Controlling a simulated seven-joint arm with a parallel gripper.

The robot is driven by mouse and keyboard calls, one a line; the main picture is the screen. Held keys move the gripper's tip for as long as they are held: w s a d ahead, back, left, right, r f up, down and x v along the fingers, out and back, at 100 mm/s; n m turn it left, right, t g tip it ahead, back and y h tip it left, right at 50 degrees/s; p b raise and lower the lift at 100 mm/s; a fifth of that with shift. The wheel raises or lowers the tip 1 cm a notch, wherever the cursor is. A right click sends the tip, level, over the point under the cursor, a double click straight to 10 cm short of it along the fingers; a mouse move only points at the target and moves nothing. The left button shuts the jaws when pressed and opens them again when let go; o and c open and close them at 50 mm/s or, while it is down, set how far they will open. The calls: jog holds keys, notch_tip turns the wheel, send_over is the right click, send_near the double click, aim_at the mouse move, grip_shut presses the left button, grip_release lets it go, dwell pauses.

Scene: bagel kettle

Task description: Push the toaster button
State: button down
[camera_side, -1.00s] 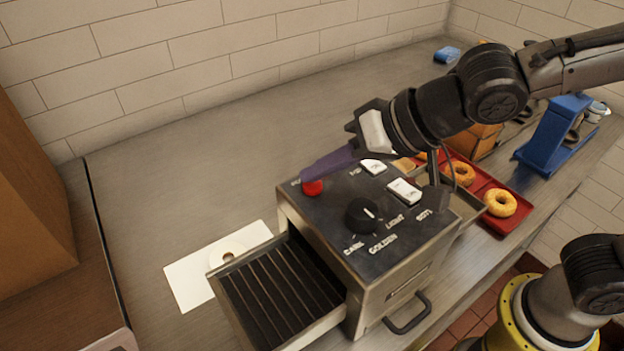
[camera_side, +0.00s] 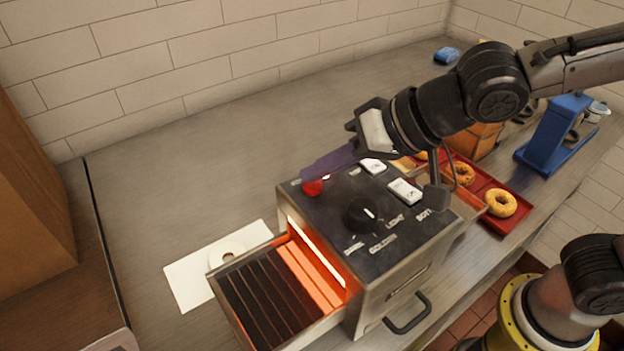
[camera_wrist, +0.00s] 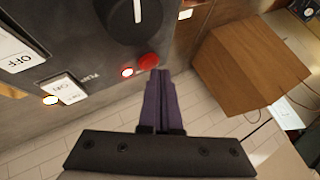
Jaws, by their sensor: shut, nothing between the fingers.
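The toaster (camera_side: 400,243) is a metal box with a dark top panel. The panel carries a red button (camera_side: 313,187), a black knob (camera_side: 362,215) and two white switches (camera_side: 404,191). My gripper (camera_side: 308,175) has purple fingers, shut and empty, with the tips at the red button. In the wrist view the fingertips (camera_wrist: 157,75) are close to the red button (camera_wrist: 149,61), and a small red light glows beside it. I cannot tell whether they touch. The toaster's inside (camera_side: 312,268) glows orange above the slatted rack.
A white sheet with a pale ring (camera_side: 190,283) lies left of the rack. A red tray (camera_side: 520,213) with several bagels stands right of the toaster. A blue stand (camera_side: 553,135) is farther right. A brown box (camera_side: 30,215) is at the left.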

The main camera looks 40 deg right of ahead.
aim_at(321, 188)
jog(key=shift+r, duration=0.1)
jog(key=shift+r, duration=2.95)
jog(key=s+d+r+m+t+h, duration=0.2)
jog(key=d+m+h, duration=0.2)
jog(key=d, duration=1.6)
jog(key=s+d+f+n+g+h, duration=0.1)
jog(key=s+d+f+n+g, duration=0.2)
jog(key=s+f, duration=0.8)
jog(key=s+d+n, duration=0.2)
jog(key=d, duration=0.1)
jog(key=shift+s+d+n+g, duration=0.15)
jog(key=shift+s+n+g, duration=0.05)
jog(key=shift+n+g, duration=0.2)
